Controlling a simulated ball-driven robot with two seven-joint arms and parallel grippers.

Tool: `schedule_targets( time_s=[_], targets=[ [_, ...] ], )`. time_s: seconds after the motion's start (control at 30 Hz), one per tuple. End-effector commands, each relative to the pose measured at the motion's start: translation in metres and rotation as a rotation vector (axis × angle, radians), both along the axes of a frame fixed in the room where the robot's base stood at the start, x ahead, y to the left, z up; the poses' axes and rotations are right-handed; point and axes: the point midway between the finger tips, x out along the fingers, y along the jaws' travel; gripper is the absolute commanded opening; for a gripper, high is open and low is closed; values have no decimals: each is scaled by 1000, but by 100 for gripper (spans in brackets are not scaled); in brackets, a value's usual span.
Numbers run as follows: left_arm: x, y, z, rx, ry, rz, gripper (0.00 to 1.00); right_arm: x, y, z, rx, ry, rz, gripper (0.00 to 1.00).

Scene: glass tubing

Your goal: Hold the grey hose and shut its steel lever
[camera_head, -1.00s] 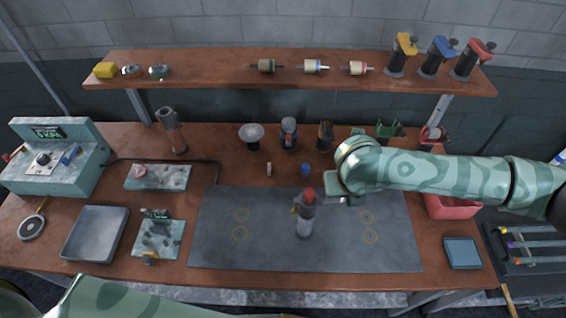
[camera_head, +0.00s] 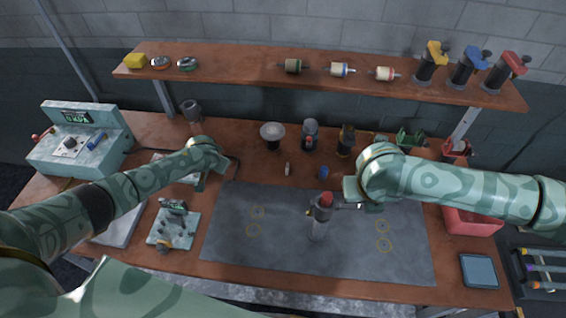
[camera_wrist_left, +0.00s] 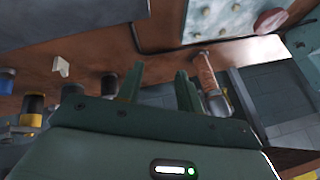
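No hose with a steel lever can be told for certain. A thin dark line, perhaps a hose, bends on the table right of my left gripper (camera_head: 200,180); it also shows in the left wrist view (camera_wrist_left: 160,50). My left gripper hangs above the table's left side; its fingers are apart and empty in the left wrist view (camera_wrist_left: 160,88). A grey cylinder with a red top (camera_head: 319,222) stands upright on the dark mat (camera_head: 270,240). My right gripper (camera_head: 348,205) is right beside its top; whether it is shut or touching is unclear.
A green gauge box (camera_head: 80,145) stands at the back left. A small green fixture (camera_head: 174,228) sits left of the mat. A tube-like tool (camera_wrist_left: 208,75) is near my left fingers. Burner, jars and stands line the back; a shelf (camera_head: 230,66) hangs above.

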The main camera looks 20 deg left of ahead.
Motion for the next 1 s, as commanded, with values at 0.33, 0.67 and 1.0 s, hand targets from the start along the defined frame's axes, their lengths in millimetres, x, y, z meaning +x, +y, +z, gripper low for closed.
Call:
schedule_targets(
  time_s=[0.33, 0.67, 1.0],
  targets=[
    [23, -223, 107, -104, 211, -542, 36, 0, 0, 0, 0, 0, 0, 36],
    [-57, -319, 184, 65, 530, -1128, 36, 0, 0, 0, 0, 0, 0, 36],
    [-75, -322, 164, 103, 604, -1217, 36, 0, 0, 0, 0, 0, 0, 36]
  ],
)
